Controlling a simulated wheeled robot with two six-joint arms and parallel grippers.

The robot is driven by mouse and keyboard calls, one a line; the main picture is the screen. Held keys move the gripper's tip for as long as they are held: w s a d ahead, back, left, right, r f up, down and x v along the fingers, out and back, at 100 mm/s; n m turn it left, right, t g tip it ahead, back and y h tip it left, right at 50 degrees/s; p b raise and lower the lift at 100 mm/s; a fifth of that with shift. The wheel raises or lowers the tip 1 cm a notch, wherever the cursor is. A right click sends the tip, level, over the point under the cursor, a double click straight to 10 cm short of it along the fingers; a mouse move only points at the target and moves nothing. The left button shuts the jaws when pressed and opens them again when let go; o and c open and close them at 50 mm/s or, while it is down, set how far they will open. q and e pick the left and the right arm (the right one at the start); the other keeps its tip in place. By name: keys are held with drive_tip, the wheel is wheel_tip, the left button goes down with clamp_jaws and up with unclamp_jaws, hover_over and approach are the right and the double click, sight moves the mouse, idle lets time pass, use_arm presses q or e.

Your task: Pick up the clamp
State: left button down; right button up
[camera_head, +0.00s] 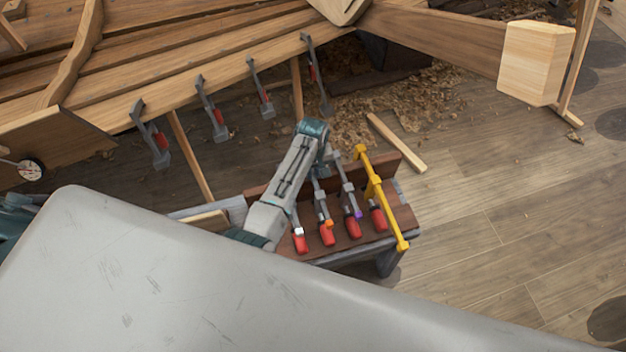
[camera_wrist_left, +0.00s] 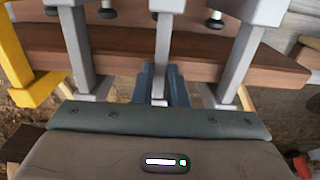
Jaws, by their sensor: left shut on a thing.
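Several bar clamps with grey bars and red handles stand in a row on a brown wooden rack (camera_head: 268,188). The one with an orange collar (camera_head: 327,235) is below my left gripper (camera_head: 318,170), which reaches over the rack from above. In the left wrist view my left gripper (camera_wrist_left: 158,88) is closed around the middle grey clamp bar (camera_wrist_left: 163,45), which appears to be that clamp. It looks upright and still at the rack. The fingertips are partly hidden in both views. My right gripper is not in view.
Grey clamp bars stand close on both sides (camera_wrist_left: 76,45) (camera_wrist_left: 238,60). A yellow clamp (camera_head: 375,185) is at the rack's right end. The wooden hull (camera_head: 200,60) with several clamps on its edge lies behind. Open floor (camera_head: 500,240) is to the right.

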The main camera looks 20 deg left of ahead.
use_arm(q)
wheel_tip(320, 180, up, 18)
drive_tip(key=b, duration=0.1)
idle(0.8)
drive_tip(key=shift+a, duration=0.1)
